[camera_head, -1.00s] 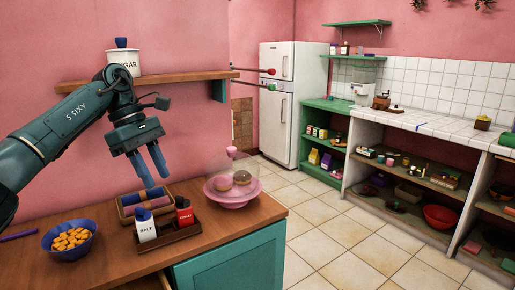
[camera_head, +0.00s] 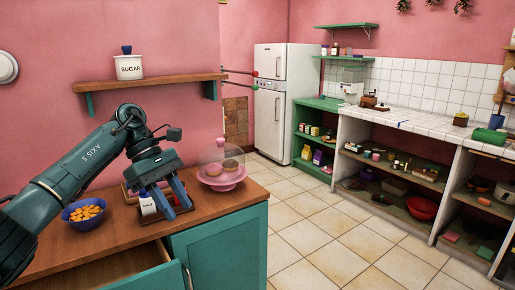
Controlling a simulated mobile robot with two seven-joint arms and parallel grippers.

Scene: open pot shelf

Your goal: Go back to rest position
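My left gripper (camera_head: 166,197) hangs over the wooden counter (camera_head: 110,240), its blue fingers pointing down and spread apart. It stands in front of the small tray (camera_head: 146,222) that holds a white salt shaker (camera_head: 147,205). The fingers partly hide the tray and what else is in it. I see nothing held between the fingers. My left arm comes in from the lower left. My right gripper does not show.
A blue bowl (camera_head: 85,213) of orange pieces and a pink cake stand (camera_head: 221,177) with a clear dome stand on the counter. A drawer (camera_head: 142,262) is open below. The sugar jar (camera_head: 129,66) sits on the wall shelf (camera_head: 150,83). The tiled floor (camera_head: 310,225) is clear.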

